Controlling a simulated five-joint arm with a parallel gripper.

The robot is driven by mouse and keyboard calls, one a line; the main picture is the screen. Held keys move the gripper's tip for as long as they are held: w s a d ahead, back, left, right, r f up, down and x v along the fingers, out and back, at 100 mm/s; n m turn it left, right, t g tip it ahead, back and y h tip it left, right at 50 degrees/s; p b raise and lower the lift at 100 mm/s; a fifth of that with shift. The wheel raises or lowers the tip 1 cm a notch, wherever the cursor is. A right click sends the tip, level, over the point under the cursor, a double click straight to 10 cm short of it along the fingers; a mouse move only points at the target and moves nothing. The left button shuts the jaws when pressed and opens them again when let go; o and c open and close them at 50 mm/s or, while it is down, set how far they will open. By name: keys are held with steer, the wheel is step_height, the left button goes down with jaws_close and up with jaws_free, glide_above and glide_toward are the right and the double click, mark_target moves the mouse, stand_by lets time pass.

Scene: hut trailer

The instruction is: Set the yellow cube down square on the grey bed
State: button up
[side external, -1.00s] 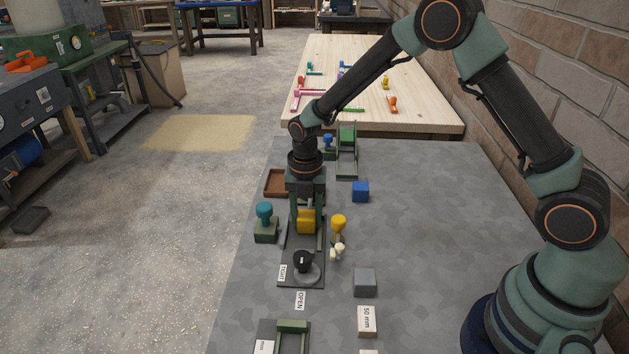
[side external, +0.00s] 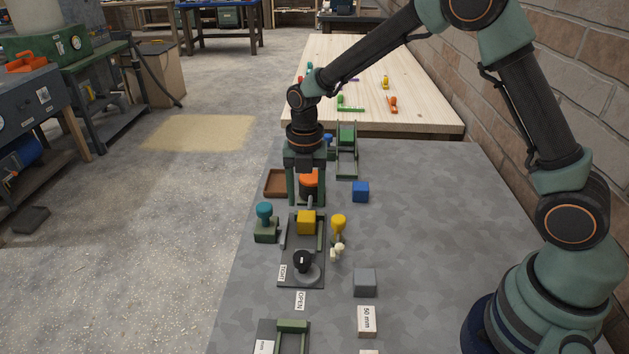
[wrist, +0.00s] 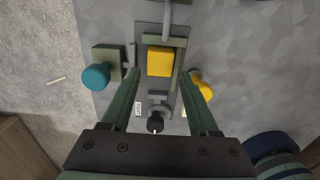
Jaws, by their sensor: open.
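The yellow cube (side external: 306,222) rests on the dark grey bed (side external: 290,250) of a small fixture with a black knob (side external: 302,260). It looks upright and roughly in line with the bed's green side rail. In the wrist view the cube (wrist: 160,62) shows whole, beside the rail and close to a green bar at its upper edge; I cannot tell whether it touches them. My gripper (side external: 306,203) is open and empty, above and behind the cube in the side view. Its fingers (wrist: 157,84) are clear of the cube.
A teal-knobbed block (side external: 265,222) stands left of the fixture and a yellow-knobbed piece (side external: 338,225) right of it. An orange-topped thing (side external: 309,180) shows behind my fingers. A blue cube (side external: 361,191) and a grey block (side external: 365,281) sit right.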

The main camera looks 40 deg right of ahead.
mark_target(306, 216)
steer(key=s+d+r+m+t, duration=0.1)
steer(key=s+d+r+m, duration=0.15)
steer(key=r+m, duration=0.45)
steer(key=s+d+r+m+t, duration=0.1)
steer(key=s+r+m, duration=0.35)
steer(key=r, duration=0.35)
steer(key=s+d+r+m+t, duration=0.1)
steer(key=s+m, duration=0.3)
steer(key=m, duration=0.3)
steer(key=s+d+r+m+t, duration=0.1)
steer(key=s+d+m+t, duration=0.1)
steer(key=s+m, duration=0.3)
steer(key=m, duration=0.3)
steer(key=shift+s+r+t, duration=0.2)
steer(key=shift+r+t, duration=0.05)
steer(key=shift+t, duration=0.05)
steer(key=shift+m, duration=0.25)
